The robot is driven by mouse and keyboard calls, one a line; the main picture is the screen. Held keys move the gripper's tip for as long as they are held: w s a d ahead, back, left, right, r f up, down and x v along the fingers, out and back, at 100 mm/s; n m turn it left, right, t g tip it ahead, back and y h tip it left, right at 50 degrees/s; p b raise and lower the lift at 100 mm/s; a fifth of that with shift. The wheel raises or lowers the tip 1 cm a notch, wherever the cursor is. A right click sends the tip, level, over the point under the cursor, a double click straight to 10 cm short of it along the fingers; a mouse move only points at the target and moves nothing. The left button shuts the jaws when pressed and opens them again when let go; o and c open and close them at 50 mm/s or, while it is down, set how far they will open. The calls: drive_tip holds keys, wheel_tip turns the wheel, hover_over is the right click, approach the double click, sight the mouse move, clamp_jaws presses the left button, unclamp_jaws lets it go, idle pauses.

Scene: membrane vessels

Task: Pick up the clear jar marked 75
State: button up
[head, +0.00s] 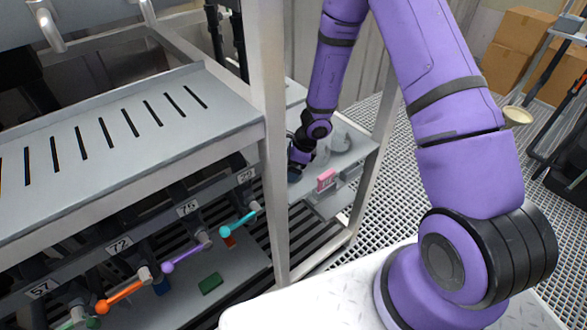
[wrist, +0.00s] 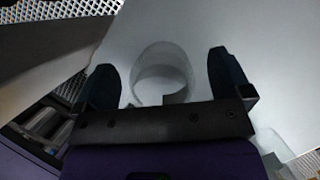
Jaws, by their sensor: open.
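A clear, round, see-through jar (wrist: 163,58) stands on the grey shelf in the wrist view, between the two dark fingers of my gripper (wrist: 161,72). The fingers are wide apart, with a gap on each side of the jar. No number can be read on it, so I cannot tell whether it is the one marked 75. In the head view my gripper (head: 298,154) is low over the grey shelf behind the frame post, and a faint clear vessel (head: 341,140) shows to its right.
Another clear item (wrist: 274,146) lies at the lower right of the wrist view. A pink block (head: 326,180) sits near the shelf's front edge. A metal post (head: 268,130) stands left of my gripper.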

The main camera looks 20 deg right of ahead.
drive_tip(key=c, duration=1)
drive_tip(key=shift+r, duration=0.1)
